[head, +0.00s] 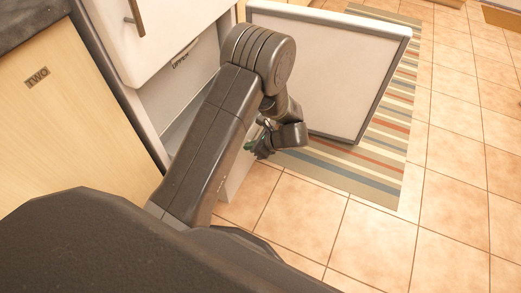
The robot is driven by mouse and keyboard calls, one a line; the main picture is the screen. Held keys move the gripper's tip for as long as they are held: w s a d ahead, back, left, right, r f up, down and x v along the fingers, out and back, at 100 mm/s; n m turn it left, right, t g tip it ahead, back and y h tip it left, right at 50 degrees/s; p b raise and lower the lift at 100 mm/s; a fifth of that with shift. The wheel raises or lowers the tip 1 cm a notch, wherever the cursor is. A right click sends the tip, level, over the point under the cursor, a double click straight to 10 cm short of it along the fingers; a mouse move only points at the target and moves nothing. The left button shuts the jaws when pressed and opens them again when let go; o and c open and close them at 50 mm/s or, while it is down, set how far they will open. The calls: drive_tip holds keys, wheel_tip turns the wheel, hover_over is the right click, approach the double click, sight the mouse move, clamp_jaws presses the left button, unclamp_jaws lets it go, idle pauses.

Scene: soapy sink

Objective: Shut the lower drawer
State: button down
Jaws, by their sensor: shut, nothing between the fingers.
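A white box-like front, likely the lower drawer (236,178), sticks out low from the white cabinet; my arm hides most of it. I cannot tell how far it is out. A label reading "UPPER" (181,61) is on the pale panel above, inside the cabinet opening. My gripper (256,149) is shut and empty, near the top of the drawer's outer end. I cannot tell whether it touches the drawer.
A large white door with a grey edge (330,70) stands open at the right over a striped rug (345,176). A closed white door with a handle (134,18) is at upper left. A wooden cabinet labelled "TWO" (37,77) is at left. Tiled floor (460,190) is clear at right.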

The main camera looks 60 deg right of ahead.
drive_tip(key=shift+w, duration=0.45)
drive_tip(key=shift+w, duration=0.1)
drive_tip(key=w, duration=2.4)
drive_tip(key=shift+w+a, duration=0.15)
drive_tip(key=shift+a, duration=0.25)
